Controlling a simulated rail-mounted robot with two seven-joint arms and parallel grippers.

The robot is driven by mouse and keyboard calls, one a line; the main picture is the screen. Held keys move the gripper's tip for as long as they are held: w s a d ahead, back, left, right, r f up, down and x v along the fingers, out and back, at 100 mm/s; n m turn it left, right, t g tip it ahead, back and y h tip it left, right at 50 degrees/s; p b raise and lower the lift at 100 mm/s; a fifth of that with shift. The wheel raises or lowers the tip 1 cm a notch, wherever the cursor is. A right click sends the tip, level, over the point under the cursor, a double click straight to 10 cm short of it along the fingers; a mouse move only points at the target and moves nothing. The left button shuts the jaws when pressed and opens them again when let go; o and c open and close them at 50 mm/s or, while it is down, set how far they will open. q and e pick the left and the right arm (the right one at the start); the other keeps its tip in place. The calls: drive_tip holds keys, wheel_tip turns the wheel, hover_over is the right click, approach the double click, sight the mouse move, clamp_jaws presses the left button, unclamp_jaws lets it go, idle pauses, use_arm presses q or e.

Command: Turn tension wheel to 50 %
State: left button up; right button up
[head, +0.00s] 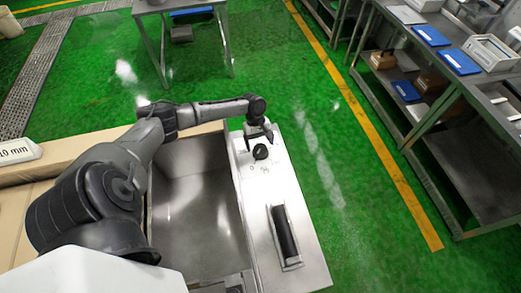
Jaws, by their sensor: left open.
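The tension wheel looks to be the small black round knob (261,152) on the steel top panel (262,185) of the machine. Faint marks lie around it, too small to read. My left gripper (258,139) is open at the knob's far side, with its fingers pointing down towards it. I cannot tell whether the fingers touch the knob. My left arm reaches in from the left over the steel basin. My right gripper is not in view.
A black handle (286,232) in a frame sits nearer on the same panel. An open steel basin (203,215) lies left of the panel. Steel benches with blue trays (431,35) stand at the right. Green floor is free between.

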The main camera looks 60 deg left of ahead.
sight(260, 148)
use_arm(q)
drive_tip(key=shift+x, duration=1.8)
drive_tip(key=shift+c, duration=0.3)
drive_tip(key=c, duration=0.9)
drive_tip(key=shift+o, duration=0.2)
